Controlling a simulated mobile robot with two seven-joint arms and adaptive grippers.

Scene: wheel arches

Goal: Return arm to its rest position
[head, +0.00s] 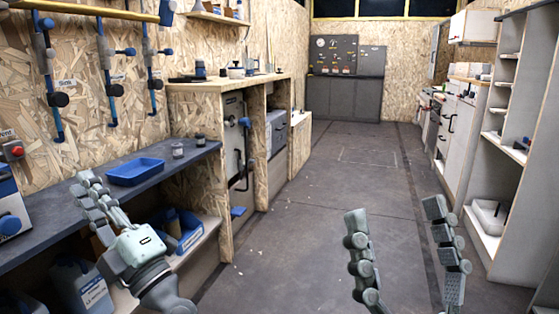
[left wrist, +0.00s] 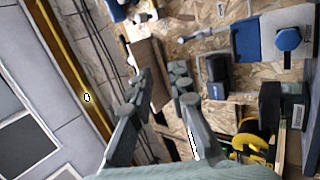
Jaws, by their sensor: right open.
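My left gripper (head: 86,184) is at the lower left of the head view, in front of the dark workbench (head: 50,222) and left of the blue tray (head: 135,171). In the left wrist view its two fingers (left wrist: 162,76) stand apart with a gap between the tips, and I see nothing held. My right gripper (head: 393,210) is at the lower right of the head view, its fingers wide apart and empty above the dark floor.
A grey jug (head: 80,287) and a blue bin (head: 183,232) are below the bench. A tall wooden cabinet (head: 200,150) stands beyond it. White shelves (head: 510,170) line the right side. The floor aisle (head: 330,190) in the middle is clear to the back wall.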

